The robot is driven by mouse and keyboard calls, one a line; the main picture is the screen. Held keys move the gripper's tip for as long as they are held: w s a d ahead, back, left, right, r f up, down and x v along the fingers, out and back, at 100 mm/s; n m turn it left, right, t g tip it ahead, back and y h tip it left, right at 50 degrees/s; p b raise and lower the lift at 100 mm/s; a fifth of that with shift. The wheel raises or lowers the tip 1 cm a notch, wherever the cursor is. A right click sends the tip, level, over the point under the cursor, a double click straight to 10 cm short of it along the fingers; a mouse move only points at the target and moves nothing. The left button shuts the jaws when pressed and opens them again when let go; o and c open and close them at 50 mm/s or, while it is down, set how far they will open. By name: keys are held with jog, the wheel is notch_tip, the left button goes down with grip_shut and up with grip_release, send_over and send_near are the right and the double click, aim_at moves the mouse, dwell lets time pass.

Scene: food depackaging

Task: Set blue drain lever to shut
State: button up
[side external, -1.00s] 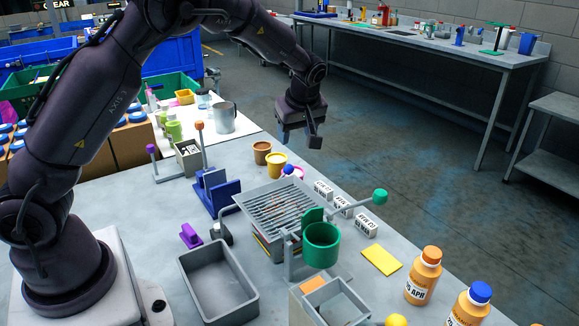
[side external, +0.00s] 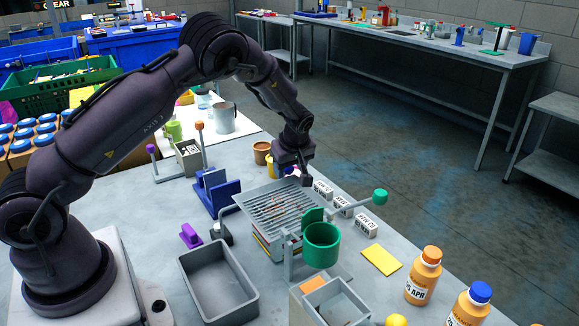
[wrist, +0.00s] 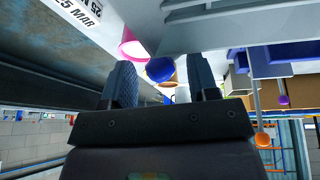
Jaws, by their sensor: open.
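The blue ball knob (wrist: 160,68), which I take for the drain lever's end, shows between and beyond my fingertips in the wrist view. A pink round thing (wrist: 132,43) is beside it. My gripper (wrist: 161,82) is open with nothing between its fingers that I can see held. In the side view my gripper (side external: 295,174) is low at the far edge of the slotted grey tray (side external: 262,203) and hides the knob there. Whether the fingers touch the knob cannot be told. The lever's arm is hidden.
A yellow cup and a brown cup (side external: 261,152) stand left of my gripper. White date blocks (side external: 322,189) stand close on the right. A green cup (side external: 321,246) and a green-knobbed lever (side external: 379,197) are nearer. A blue stand (side external: 217,190) is left of the tray.

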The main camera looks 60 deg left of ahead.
grip_shut()
jog(key=shift+f, duration=0.1)
